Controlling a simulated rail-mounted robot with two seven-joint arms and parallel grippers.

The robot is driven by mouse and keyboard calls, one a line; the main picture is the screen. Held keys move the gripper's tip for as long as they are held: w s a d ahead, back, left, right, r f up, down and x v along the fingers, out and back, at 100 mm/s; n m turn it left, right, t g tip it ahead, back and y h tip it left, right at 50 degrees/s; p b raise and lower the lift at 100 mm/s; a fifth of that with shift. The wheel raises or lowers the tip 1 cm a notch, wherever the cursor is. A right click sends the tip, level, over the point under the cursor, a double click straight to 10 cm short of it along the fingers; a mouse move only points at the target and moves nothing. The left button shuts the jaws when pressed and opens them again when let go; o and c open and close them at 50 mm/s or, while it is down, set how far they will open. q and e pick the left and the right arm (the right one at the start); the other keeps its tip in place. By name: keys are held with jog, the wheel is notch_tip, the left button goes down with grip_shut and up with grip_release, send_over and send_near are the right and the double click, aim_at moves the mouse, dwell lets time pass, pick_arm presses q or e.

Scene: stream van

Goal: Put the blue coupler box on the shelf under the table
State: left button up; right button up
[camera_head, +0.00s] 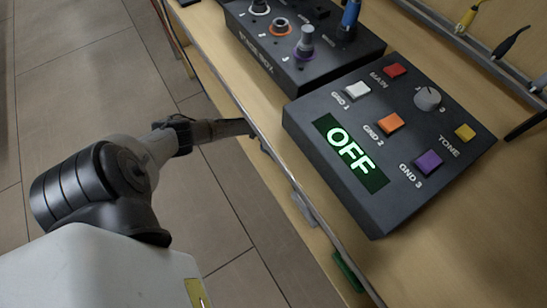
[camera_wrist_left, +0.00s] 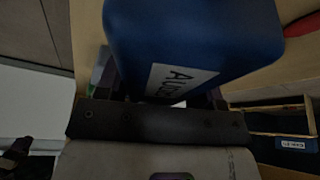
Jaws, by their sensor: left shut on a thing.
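The blue coupler box (camera_wrist_left: 195,40) fills the upper middle of the left wrist view, with a white label whose letters begin "AU". My left gripper (camera_wrist_left: 163,92) is shut on it, one finger at each side. In the head view my left arm reaches in from the left and my left gripper (camera_head: 238,128) passes below the table (camera_head: 480,210) edge. The fingertips and the box are hidden there by the tabletop. The shelf (camera_wrist_left: 275,85) seems to be the pale wood surface around the box in the wrist view. My right gripper is not in view.
On the tabletop stand a control box (camera_head: 330,190) showing "OFF" and a black box with knobs (camera_head: 300,45). Cables with plugs (camera_head: 510,42) lie at the upper right. In the wrist view a wooden tray (camera_wrist_left: 270,122) is at the right and a red object (camera_wrist_left: 302,24) above it.

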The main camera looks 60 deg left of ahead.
pick_arm(q)
jog(key=a, duration=0.1)
jog(key=s+a+f+b, duration=0.2)
jog(key=shift+a+f, duration=0.25)
jog(key=shift+a, duration=0.05)
notch_tip(320, 180, down, 4)
jog(key=b, duration=0.3)
jog(key=shift+f, duration=0.1)
jog(key=shift+w, duration=0.1)
jog(key=o, duration=1.1)
